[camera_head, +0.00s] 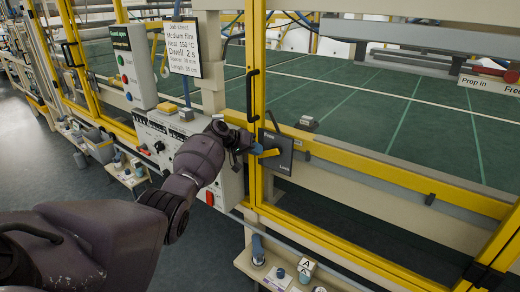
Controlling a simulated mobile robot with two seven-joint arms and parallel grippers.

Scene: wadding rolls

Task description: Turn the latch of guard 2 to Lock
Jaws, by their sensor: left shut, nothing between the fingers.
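A dark latch plate (283,157) is fixed to the yellow guard frame, right of the upright post. It has small white lettering near its top and bottom; the lower word looks like Lock. Its yellow handle (270,153) lies nearly level and points left. My left gripper (256,149) is at the handle's left end, shut with nothing in it. It is too small to tell whether the fingers touch the handle. My right gripper is not in view. No guard number is readable on this guard.
A yellow post (256,75) with a black pull handle (251,98) stands above my left gripper. A control box (133,67) and a job sheet (182,49) are at left. A yellow rail (390,175) runs right. A lower shelf (262,272) holds small items. A "Prop in / Free" label (489,85) is at right.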

